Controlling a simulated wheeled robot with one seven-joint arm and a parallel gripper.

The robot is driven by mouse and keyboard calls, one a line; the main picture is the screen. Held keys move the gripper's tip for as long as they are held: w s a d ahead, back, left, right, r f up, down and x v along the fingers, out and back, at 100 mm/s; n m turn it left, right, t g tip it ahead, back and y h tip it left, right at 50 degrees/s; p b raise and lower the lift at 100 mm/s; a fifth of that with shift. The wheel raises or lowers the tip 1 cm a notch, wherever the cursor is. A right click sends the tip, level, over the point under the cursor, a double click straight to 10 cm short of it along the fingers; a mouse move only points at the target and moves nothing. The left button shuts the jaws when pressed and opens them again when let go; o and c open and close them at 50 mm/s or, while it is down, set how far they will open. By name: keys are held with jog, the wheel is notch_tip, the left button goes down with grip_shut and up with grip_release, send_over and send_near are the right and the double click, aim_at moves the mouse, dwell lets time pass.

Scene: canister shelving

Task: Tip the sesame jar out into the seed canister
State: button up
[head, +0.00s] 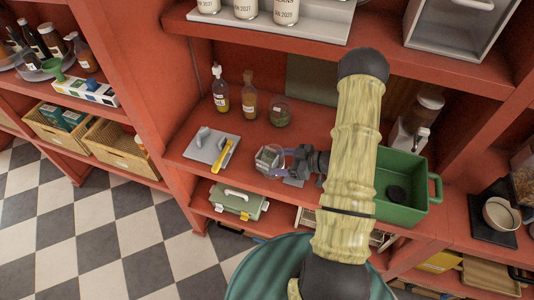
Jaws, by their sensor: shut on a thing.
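My gripper (283,158) is over the middle red shelf, pointing left. It is shut on a small clear glass jar (268,158) that looks tilted, with its round open end toward the left. Its contents and label are too small to read, so I cannot tell for sure that it is the sesame jar. A rounded glass container (280,115) with dark green contents stands behind it, apart from the gripper. I cannot tell which vessel is the seed canister. My arm hides part of the shelf to the right.
Two bottles (221,93) (249,97) stand behind. A grey board (212,147) with a yellow tool (222,156) lies left. A green bin (405,172) is right of my arm. Labelled canisters (286,12) stand on the upper shelf. A lidded box (238,200) sits below.

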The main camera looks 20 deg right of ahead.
aim_at(274, 166)
jog(key=shift+s+a+r+p, duration=0.1)
jog(key=shift+s+r+p, duration=0.4)
jog(key=shift+s+r, duration=0.4)
jog(key=shift+s+a+r+p, duration=0.1)
jog(key=shift+s+r+p, duration=0.35)
jog(key=shift+s+r, duration=0.4)
jog(key=shift+s+f, duration=0.15)
